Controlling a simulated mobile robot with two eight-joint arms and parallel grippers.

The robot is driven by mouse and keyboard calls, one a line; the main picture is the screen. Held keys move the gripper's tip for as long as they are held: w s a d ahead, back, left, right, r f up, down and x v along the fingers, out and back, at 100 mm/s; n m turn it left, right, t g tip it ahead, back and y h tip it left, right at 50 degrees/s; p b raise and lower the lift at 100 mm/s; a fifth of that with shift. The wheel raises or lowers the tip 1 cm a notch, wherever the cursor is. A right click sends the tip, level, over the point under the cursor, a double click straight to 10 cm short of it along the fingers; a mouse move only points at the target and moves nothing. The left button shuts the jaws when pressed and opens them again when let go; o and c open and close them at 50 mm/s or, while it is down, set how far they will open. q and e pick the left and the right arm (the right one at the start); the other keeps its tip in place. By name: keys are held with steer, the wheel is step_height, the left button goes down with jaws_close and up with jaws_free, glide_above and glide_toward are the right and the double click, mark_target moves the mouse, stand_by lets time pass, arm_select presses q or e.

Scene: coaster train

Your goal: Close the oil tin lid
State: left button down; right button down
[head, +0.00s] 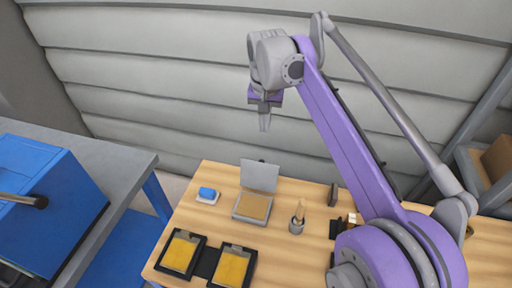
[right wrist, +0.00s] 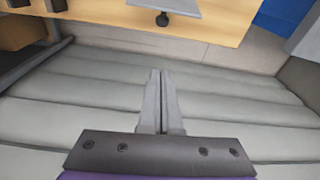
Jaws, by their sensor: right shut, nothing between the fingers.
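The oil tin (head: 251,206) is a shallow grey square tin with a tan inside, standing on the wooden table. Its grey lid (head: 260,175) stands open, raised at the tin's back edge. My right gripper (head: 265,123) is shut and empty, in the air above and behind the tin, with its fingers pointing down in the head view. In the right wrist view the two fingers (right wrist: 161,75) are together with nothing between them. A grey plate with a dark knob (right wrist: 170,8) at the top edge there looks like part of the lid. My left gripper is not in view.
A blue block (head: 207,192) on a white dish stands left of the tin. Two yellow-filled black trays (head: 231,266) lie in front. A small cup with a brush (head: 297,224) and dark blocks (head: 335,228) stand to the right. A blue box (head: 45,200) sits on a grey bench at left.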

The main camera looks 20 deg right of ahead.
mark_target(260, 173)
step_height(260, 173, down, 10)
steer(key=w+b, duration=0.1)
steer(key=s, duration=0.1)
steer(key=s+a+r, duration=0.1)
steer(key=s, duration=0.1)
steer(key=shift+a+r, duration=0.15)
steer(key=shift+a, duration=0.15)
steer(key=shift+s+a+r, duration=0.1)
steer(key=shift+s, duration=0.05)
steer(key=shift+s+a+r+t, duration=0.1)
steer(key=shift+s+r+t, duration=0.05)
steer(key=shift+t, duration=0.25)
